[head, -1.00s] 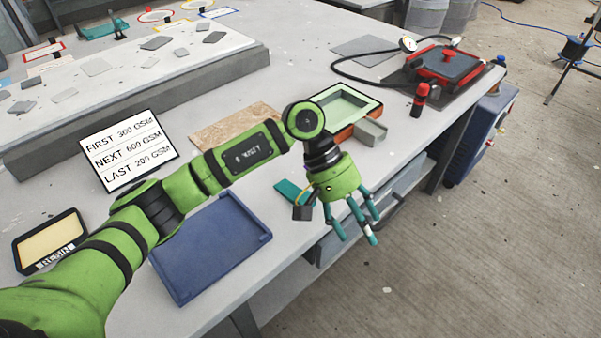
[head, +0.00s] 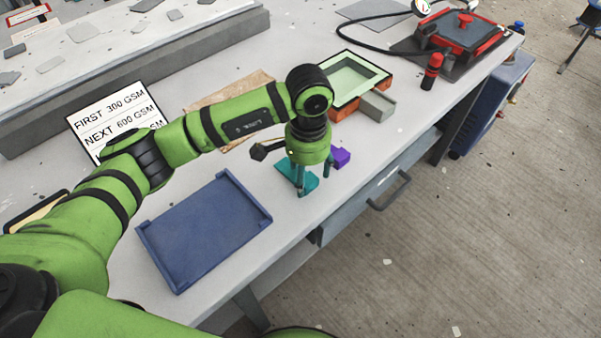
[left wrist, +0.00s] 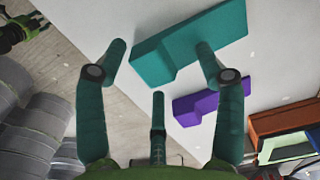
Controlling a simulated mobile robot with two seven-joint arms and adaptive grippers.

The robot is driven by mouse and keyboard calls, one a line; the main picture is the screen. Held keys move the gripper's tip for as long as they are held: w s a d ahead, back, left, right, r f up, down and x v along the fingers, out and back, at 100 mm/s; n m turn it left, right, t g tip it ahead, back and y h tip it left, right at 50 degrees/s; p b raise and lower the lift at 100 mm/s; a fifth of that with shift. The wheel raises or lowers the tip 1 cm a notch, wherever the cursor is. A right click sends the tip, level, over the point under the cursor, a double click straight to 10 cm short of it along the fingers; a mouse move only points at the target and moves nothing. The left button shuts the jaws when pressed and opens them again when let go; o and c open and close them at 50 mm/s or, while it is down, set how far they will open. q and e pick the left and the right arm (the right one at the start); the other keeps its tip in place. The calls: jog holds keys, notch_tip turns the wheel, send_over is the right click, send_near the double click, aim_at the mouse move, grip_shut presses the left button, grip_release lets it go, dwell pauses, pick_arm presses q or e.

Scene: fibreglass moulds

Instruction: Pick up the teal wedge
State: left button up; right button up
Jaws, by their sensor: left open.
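The teal wedge (head: 286,171) lies on the grey table, right of the blue tray. My left gripper (head: 312,183) points down over it, and its palm and fingers hide part of the wedge. In the left wrist view the wedge (left wrist: 190,46) shows as a long teal block with a step, ahead of the spread fingers (left wrist: 160,58). The fingers are open with nothing between them. One fingertip overlaps the wedge's edge in that picture; I cannot tell whether it touches.
A purple block (head: 341,158) lies close to the teal wedge, just right of my gripper. The blue tray (head: 205,232) is to the left. An orange mould with a pale green inside (head: 347,80) and a grey block (head: 377,105) stand behind. The table's front edge is near.

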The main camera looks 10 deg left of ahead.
aim_at(307, 175)
pick_arm(q)
jog(key=c, duration=1.2)
pick_arm(e)
jog(key=shift+s+f, duration=0.1)
jog(key=shift+s, duration=0.4)
pick_arm(q)
jog(key=shift+r, duration=0.1)
jog(key=shift+w+r+b, duration=0.1)
jog(key=shift+r+b, duration=0.2)
jog(key=shift+r, duration=0.2)
notch_tip(307, 175, up, 3)
jog(key=shift+f+b, duration=0.15)
jog(key=shift+b, duration=0.4)
jog(key=s+d+r+b, duration=0.2)
jog(key=s+d+r, duration=0.2)
jog(key=d+r, duration=0.3)
jog(key=d, duration=0.4)
pick_arm(e)
jog(key=f, duration=0.4)
jog(key=shift+w, duration=0.2)
